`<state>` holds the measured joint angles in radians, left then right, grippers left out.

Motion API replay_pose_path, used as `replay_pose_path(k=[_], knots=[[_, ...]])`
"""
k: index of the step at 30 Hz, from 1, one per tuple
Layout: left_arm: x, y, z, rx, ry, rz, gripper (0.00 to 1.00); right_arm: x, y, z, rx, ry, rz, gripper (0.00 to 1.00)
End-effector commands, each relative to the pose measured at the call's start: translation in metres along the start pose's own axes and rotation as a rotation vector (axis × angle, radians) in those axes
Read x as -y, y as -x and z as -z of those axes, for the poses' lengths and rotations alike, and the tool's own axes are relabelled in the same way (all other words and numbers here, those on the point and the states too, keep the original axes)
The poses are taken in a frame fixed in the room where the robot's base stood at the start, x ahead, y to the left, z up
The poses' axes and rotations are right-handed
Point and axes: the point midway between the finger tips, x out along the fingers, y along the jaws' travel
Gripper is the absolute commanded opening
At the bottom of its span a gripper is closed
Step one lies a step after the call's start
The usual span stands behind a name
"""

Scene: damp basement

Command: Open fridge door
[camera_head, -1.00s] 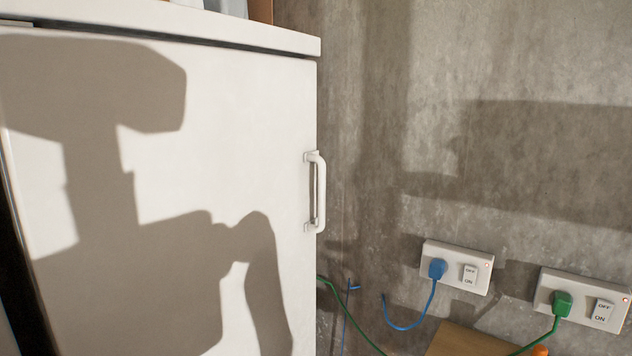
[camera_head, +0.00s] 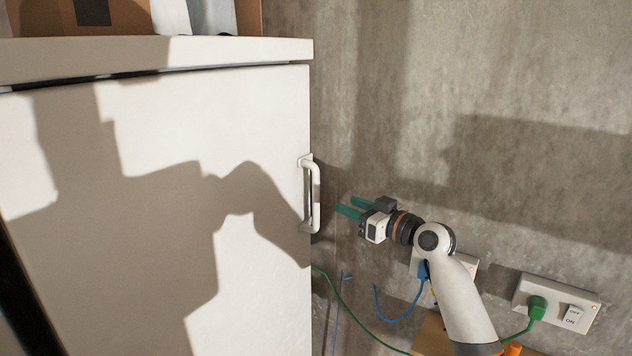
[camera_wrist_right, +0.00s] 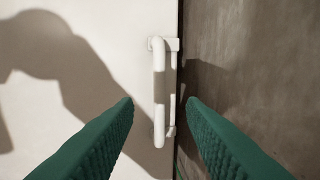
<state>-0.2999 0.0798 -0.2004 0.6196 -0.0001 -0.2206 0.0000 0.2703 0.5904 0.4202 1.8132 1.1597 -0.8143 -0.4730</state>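The white fridge door (camera_head: 150,150) is shut, with a white vertical handle (camera_head: 316,195) on its right edge. My right gripper (camera_head: 349,207) is open and empty, to the right of the handle, its green fingers pointing at it. In the right wrist view the handle (camera_wrist_right: 160,95) shows between and beyond the open green fingertips (camera_wrist_right: 159,103). The fingers do not appear to touch it. My left gripper is not in view.
A concrete wall (camera_head: 400,90) is to the right of the fridge. It carries a socket with a blue plug (camera_head: 423,270) behind my right arm, and another with a green plug (camera_head: 537,307). Cables hang below. A cardboard box (camera_head: 80,17) and other items stand on the fridge.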

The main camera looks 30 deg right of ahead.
Motion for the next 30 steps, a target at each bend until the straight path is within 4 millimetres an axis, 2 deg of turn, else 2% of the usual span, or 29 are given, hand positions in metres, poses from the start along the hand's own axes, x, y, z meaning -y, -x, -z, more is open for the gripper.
replay_pose_path(k=[1, 5, 15, 18, 24, 30], knots=[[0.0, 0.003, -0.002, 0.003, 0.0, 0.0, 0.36, -0.001, -0.001, -0.007, 0.007, 0.004, -0.004, 0.37], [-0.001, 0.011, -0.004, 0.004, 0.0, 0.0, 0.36, -0.001, -0.015, -0.01, 0.011, 0.001, -0.006, 0.37], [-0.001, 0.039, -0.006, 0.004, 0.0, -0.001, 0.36, -0.002, -0.084, -0.011, 0.01, -0.002, -0.005, 0.37], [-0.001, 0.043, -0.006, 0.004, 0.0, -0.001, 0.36, -0.001, -0.099, -0.009, 0.008, 0.0, -0.005, 0.37], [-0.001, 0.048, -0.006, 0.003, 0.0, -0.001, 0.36, -0.001, -0.115, -0.007, 0.008, 0.003, -0.004, 0.37], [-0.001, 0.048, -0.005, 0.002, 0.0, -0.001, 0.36, -0.002, -0.118, -0.006, 0.007, 0.003, -0.004, 0.37]])
